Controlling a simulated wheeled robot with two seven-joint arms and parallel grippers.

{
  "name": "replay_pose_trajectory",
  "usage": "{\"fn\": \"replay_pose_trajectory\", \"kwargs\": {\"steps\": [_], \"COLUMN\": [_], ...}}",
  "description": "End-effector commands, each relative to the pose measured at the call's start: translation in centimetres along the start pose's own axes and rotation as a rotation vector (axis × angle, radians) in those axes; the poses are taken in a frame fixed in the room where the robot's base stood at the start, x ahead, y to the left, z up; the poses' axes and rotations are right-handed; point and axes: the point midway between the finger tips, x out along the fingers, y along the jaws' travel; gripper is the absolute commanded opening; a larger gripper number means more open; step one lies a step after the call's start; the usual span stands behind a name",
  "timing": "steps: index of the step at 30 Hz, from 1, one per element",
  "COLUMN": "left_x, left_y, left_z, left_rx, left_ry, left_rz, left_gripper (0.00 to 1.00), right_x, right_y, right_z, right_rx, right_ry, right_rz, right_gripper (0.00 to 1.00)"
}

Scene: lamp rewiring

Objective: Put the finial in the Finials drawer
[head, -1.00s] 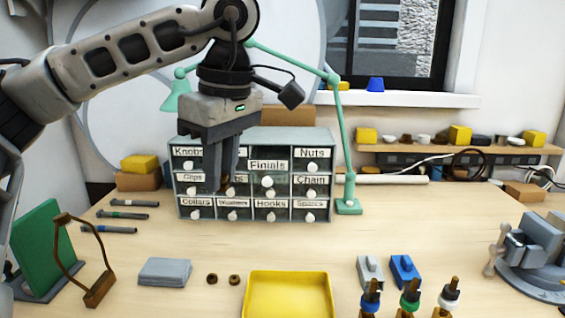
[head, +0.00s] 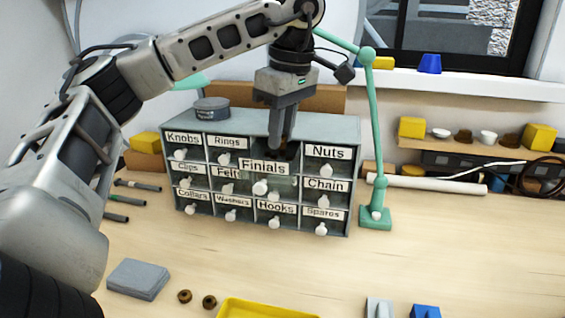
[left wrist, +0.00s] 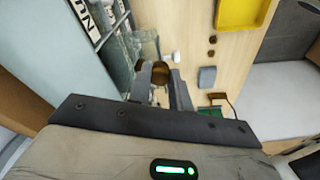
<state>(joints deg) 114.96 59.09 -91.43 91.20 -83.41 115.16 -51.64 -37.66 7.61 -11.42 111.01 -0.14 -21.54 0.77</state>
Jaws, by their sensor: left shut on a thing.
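The small drawer cabinet (head: 357,185) stands at the back of the bench. Its Finials drawer (head: 265,168) is pulled out, its label and white knob standing forward of the others. My left gripper (head: 279,152) points down over the open drawer, its fingertips at the dark opening behind the label. In the left wrist view, the gripper (left wrist: 160,72) is shut on a brown-gold piece, the finial (left wrist: 152,75). In the head view the fingers and drawer front hide the finial. My right gripper is in neither view.
A round grey tin (head: 212,108) sits on the cabinet top. A green lamp (head: 376,130) stands just right of the cabinet. A yellow tray (head: 262,308), two brown rings and a grey pad (head: 138,279) lie in front. The bench between is clear.

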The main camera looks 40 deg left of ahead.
Motion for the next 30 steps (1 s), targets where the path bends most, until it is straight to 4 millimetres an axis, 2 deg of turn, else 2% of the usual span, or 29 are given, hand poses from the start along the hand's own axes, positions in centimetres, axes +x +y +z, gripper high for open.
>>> {"fn": "replay_pose_trajectory", "kwargs": {"steps": [3, 9, 17, 24, 30], "left_x": [2.2, 4.8, 7.0, 9.4, 9.6], "left_y": [1.5, 3.2, 4.5, 4.4, 4.5], "left_z": [-0.7, -1.6, -2.2, -1.9, -1.8], "left_rx": [0.002, 0.002, 0.000, 0.001, 0.001], "left_ry": [-0.002, -0.001, 0.000, 0.001, 0.000], "left_rz": [-0.008, -0.004, -0.003, -0.001, 0.001], "left_gripper": [0.00, 0.00, 0.00, 0.00, 0.00], "right_x": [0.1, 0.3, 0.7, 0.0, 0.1], "right_y": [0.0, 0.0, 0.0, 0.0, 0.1], "right_z": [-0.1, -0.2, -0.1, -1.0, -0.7], "right_rx": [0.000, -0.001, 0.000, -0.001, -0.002], "right_ry": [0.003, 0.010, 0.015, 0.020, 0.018], "right_rz": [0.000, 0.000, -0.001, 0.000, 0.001], "right_gripper": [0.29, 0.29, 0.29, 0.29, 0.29]}}
